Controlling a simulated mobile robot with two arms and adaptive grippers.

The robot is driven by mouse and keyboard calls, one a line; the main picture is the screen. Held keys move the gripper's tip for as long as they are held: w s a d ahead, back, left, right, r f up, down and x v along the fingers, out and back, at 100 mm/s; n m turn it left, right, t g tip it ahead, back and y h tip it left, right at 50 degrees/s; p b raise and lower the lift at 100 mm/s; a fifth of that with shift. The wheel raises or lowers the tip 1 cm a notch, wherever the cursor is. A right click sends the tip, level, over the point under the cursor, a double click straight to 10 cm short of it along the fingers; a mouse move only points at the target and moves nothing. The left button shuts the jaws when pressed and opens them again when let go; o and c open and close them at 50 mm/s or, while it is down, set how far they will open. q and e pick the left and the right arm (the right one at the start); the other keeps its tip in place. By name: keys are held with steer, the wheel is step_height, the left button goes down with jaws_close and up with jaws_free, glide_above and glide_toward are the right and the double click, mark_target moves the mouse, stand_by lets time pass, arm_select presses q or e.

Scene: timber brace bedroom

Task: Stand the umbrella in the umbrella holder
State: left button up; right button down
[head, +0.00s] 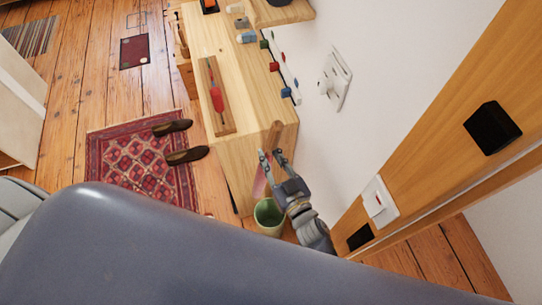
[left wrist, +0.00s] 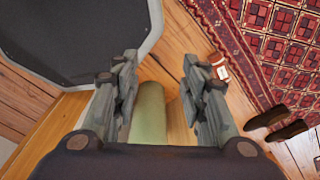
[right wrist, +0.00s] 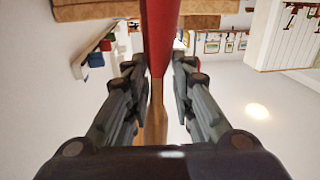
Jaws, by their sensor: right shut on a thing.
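The umbrella has a red canopy (right wrist: 160,35) and a brown wooden handle (head: 274,133). My right gripper (head: 270,158) is shut on it near where the handle meets the canopy. In the head view the umbrella is roughly upright, handle up, with its red part (head: 261,184) running down toward the green umbrella holder (head: 268,217). I cannot tell whether its tip is inside the rim. The holder stands on the floor by the end of the wooden bench. A green cylinder, apparently the holder, shows beyond my left gripper (left wrist: 160,75) in the left wrist view (left wrist: 148,115). The left gripper is open.
The wooden bench (head: 240,155) stands against the white wall, close to the holder. A red patterned rug (head: 130,165) with dark shoes (head: 186,155) lies to the left. A wooden post with switches (head: 380,201) is close on the right.

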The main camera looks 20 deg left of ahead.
arm_select(q)
step_height(320, 180, down, 20)
steer(key=b, duration=2)
steer(key=shift+w+f, duration=0.15)
steer(key=shift+w, duration=0.1)
